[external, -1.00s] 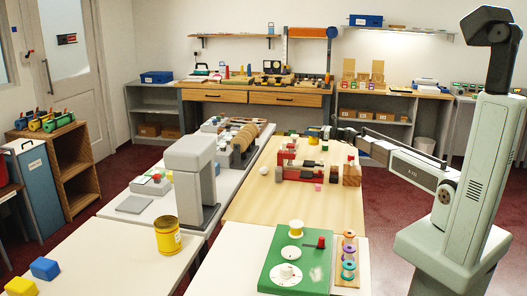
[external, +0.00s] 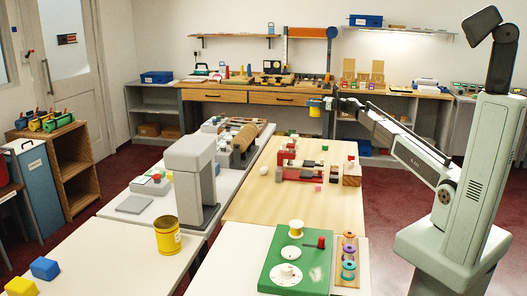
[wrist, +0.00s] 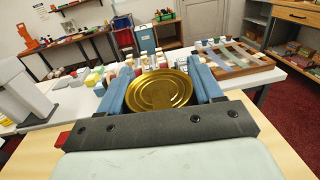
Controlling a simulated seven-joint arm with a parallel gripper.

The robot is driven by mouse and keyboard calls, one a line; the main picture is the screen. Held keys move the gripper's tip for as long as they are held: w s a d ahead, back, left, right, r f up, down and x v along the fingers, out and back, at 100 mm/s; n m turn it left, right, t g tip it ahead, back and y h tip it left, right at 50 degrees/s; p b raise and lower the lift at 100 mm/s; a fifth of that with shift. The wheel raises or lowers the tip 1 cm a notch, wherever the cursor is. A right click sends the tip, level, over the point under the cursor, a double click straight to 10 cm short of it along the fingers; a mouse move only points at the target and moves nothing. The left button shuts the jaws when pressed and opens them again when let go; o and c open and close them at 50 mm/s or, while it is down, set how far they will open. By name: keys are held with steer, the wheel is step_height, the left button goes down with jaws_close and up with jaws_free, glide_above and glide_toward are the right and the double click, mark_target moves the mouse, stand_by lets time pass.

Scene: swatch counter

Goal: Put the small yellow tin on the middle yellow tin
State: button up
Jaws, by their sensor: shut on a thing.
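My gripper (external: 326,103) is raised above the far end of the wooden table, shut on a small yellow tin (external: 315,107). In the wrist view the tin's round gold end (wrist: 158,91) sits between the two blue fingers, which cover its sides. A larger-looking yellow tin (external: 167,237) with a pale label stands upright on the white table at the front left, far from my gripper. I cannot tell whether it is the middle tin; no other yellow tin shows clearly.
A grey column-shaped machine (external: 190,180) stands just behind the front-left tin. Red-and-wood fixtures (external: 298,170) lie on the wooden table (external: 265,205). A green board with dials (external: 298,260) is at the front. The white table (external: 110,250) has free room around the tin.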

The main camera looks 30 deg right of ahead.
steer(key=r, duration=1)
steer(key=shift+a+r, duration=0.2)
steer(key=shift+r, duration=0.05)
steer(key=s+a+n+g+y, duration=0.1)
steer(key=a+n+g+y, duration=0.1)
steer(key=a, duration=2.2)
steer(key=s+a+n+g+y, duration=0.2)
steer(key=a+g, duration=0.1)
steer(key=a, duration=2)
steer(key=n+g+y, duration=0.2)
steer(key=n+g, duration=0.2)
steer(key=g, duration=0.2)
glide_above(161, 223)
step_height(161, 223, down, 5)
step_height(161, 223, down, 18)
steer(key=shift+f, duration=0.15)
steer(key=shift+f, duration=0.1)
